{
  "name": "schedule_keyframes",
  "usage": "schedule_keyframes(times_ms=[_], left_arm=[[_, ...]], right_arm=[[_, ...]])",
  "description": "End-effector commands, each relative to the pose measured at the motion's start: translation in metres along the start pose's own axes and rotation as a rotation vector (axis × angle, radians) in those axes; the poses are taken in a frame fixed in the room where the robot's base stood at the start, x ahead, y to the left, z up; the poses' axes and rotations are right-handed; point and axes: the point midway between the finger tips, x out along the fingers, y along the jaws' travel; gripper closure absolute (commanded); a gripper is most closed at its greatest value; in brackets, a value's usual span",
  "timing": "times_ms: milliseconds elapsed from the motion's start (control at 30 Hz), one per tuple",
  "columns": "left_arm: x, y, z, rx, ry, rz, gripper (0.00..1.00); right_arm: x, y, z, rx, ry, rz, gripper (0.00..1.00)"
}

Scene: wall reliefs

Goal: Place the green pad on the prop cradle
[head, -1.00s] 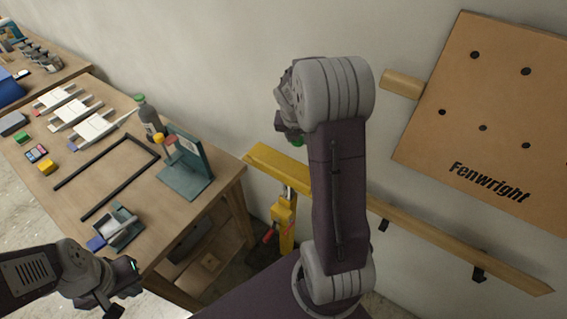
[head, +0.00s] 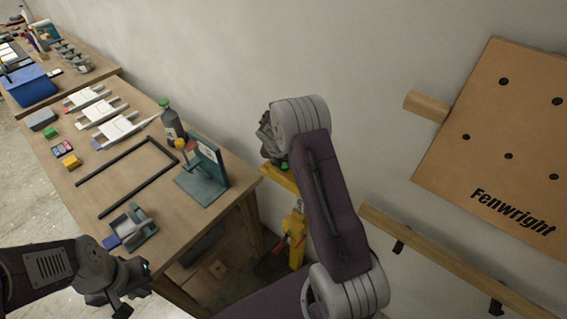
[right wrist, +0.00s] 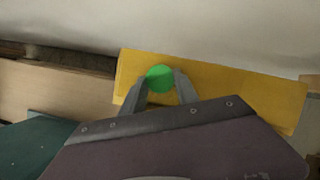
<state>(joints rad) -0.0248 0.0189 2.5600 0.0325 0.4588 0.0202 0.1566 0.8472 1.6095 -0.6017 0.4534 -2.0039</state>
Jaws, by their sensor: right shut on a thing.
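The green pad (right wrist: 160,77) is small and round, held between the two fingertips of my right gripper (right wrist: 160,88) in the right wrist view. My right gripper is shut on it. In the head view a bit of the green pad (head: 285,164) shows below my right wrist. The yellow prop (head: 294,238) stands between the table and the wall, with a flat yellow cradle (right wrist: 225,90) on top. The pad appears over this cradle; whether they touch I cannot tell. My left gripper (head: 132,288) is at the lower left, away from the prop; its jaws are unclear.
A wooden table (head: 85,225) at left carries a black frame, a teal stand (head: 205,175), a dark bottle (head: 171,122) and several small items. A wooden rail (head: 440,255) and a Fenwright board (head: 500,150) are on the wall at right.

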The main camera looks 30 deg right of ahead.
Motion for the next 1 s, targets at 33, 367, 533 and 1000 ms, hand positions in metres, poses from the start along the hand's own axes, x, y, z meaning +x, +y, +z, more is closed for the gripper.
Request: schedule_keyframes(times_ms=[33, 367, 533, 1000], left_arm=[[0.0, 0.0, 0.0, 0.0, 0.0, 0.0, 1.0], [0.001, 0.0, 0.0, 0.0, 0.0, 0.0, 1.0], [0.001, 0.0, 0.0, 0.0, 0.0, 0.0, 1.0], [-0.002, 0.0, 0.0, 0.0, 0.0, 0.0, 1.0]], right_arm=[[-0.001, 0.0, 0.0, 0.0, 0.0, 0.0, 1.0], [0.001, 0.0, -0.001, 0.0, 0.0, 0.001, 0.42], [0.001, 0.0, -0.001, 0.0, 0.0, 0.001, 0.42], [-0.084, 0.001, 0.002, -0.001, -0.005, 0.003, 0.42]])
